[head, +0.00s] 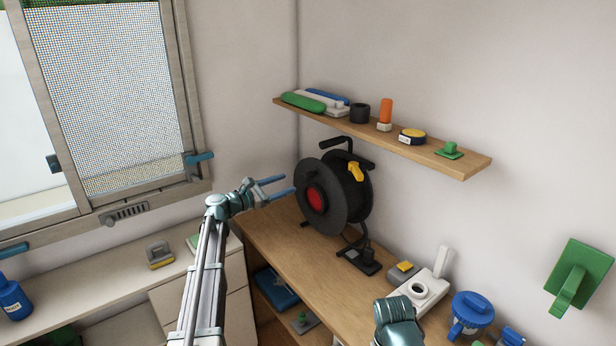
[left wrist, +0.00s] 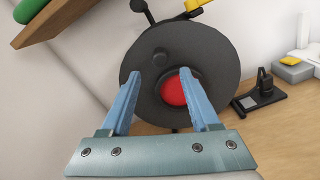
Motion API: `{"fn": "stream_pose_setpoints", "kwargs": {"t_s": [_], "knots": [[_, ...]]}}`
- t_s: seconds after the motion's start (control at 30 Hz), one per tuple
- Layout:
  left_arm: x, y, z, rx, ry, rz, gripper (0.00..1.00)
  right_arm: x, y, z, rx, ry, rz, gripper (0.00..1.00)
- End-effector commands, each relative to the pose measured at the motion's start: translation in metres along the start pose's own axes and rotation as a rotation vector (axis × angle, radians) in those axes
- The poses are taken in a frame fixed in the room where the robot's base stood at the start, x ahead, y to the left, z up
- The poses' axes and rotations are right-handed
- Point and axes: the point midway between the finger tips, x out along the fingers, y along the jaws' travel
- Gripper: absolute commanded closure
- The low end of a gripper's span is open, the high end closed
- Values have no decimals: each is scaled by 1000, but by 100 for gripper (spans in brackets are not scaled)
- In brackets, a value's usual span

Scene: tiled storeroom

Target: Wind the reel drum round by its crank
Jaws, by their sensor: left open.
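The reel drum (head: 331,190) is a black disc with a red hub, standing upright in a black frame on the wooden worktop. In the left wrist view the drum's face (left wrist: 212,60) fills the middle, and its red hub (left wrist: 174,90) shows between the fingers. A small dark round knob (left wrist: 160,57), which looks like the crank handle, sticks out above the hub. My left gripper (head: 288,184) is open and empty, left of the drum, pointing at its face. In the left wrist view its blue fingertips (left wrist: 160,75) reach just below the knob, with none closed on it.
A wall shelf (head: 440,157) with several small items hangs above the reel. A black base with a cable (head: 362,262), a white device (head: 428,287) and a blue tub (head: 470,312) are to the right on the worktop (head: 262,224). A window (head: 105,90) is at left.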

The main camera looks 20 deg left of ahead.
Motion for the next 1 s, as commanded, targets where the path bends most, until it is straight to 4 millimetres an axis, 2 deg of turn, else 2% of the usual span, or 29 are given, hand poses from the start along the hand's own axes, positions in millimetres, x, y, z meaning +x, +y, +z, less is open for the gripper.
{"fn": "stream_pose_setpoints", "kwargs": {"t_s": [0.03,0.2,0.43,0.67,0.97,1.0], "knots": [[14,1,0,0,-1,-3,38,0,0,0,0,0,0,43],[49,1,0,0,-1,-3,38,0,0,0,0,0,0,43],[84,1,0,0,0,-2,38,0,0,0,0,0,0,43],[98,0,0,1,0,-1,38,0,0,0,0,0,0,43],[100,0,0,1,0,0,38,0,0,0,0,0,0,43],[100,0,0,1,0,0,41,0,0,0,0,0,0,43]]}}
